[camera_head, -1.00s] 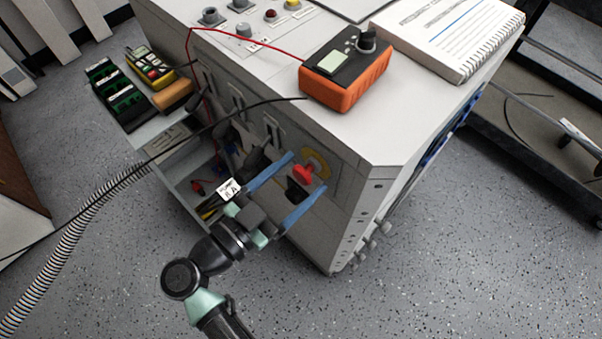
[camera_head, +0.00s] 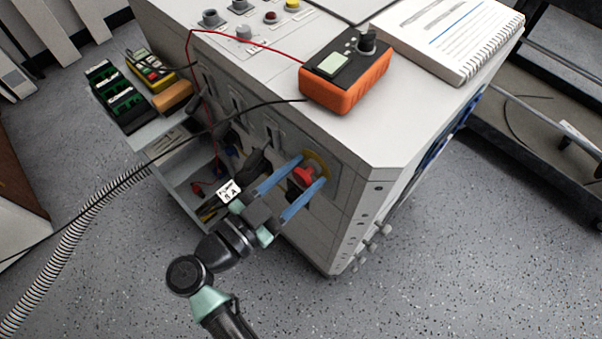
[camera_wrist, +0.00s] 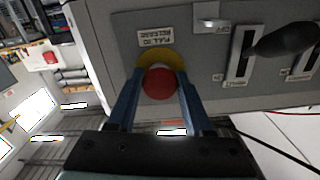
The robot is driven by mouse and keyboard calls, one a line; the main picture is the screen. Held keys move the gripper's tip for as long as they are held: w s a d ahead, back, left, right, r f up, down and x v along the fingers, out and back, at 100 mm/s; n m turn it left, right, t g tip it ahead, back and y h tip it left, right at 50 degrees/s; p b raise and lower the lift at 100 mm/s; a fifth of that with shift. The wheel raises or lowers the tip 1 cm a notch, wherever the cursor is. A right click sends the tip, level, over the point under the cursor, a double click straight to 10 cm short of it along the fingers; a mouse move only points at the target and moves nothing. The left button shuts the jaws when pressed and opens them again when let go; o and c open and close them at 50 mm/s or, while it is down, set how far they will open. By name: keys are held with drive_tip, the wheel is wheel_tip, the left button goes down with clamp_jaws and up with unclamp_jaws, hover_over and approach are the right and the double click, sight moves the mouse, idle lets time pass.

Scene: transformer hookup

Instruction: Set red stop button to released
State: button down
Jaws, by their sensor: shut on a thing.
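The red stop button (camera_head: 303,174) sits on a yellow round plate (camera_head: 318,160) on the front panel of the grey cabinet. In the wrist view the red button (camera_wrist: 160,83) is in the middle, with its yellow plate (camera_wrist: 176,58) behind it. My gripper (camera_head: 311,168) has two blue fingers, one on each side of the button. In the wrist view the fingers of my gripper (camera_wrist: 160,88) lie against the button's left and right sides. The gripper is shut on the button. The button's shaft is hidden behind its head.
A black lever handle (camera_wrist: 283,40) stands out from the panel beside the button. An orange meter (camera_head: 345,85) and a spiral notebook (camera_head: 450,40) lie on the cabinet top (camera_head: 400,120). A black cable and red wires run across the panel. Floor is clear at lower right.

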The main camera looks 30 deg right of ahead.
drive_tip(key=shift+a+r+p, duration=0.1)
drive_tip(key=shift+p, duration=0.3)
drive_tip(key=shift+s+a+r+p, duration=0.15)
drive_tip(key=shift+a+p, duration=0.25)
drive_tip(key=shift+p, duration=0.4)
drive_tip(key=shift+s+a+f, duration=0.1)
drive_tip(key=shift+f, duration=0.2)
drive_tip(key=shift+c, duration=1.5)
unclamp_jaws()
drive_tip(key=p+v, duration=0.1)
drive_tip(key=v, duration=1.2)
drive_tip(key=shift+r, duration=0.1)
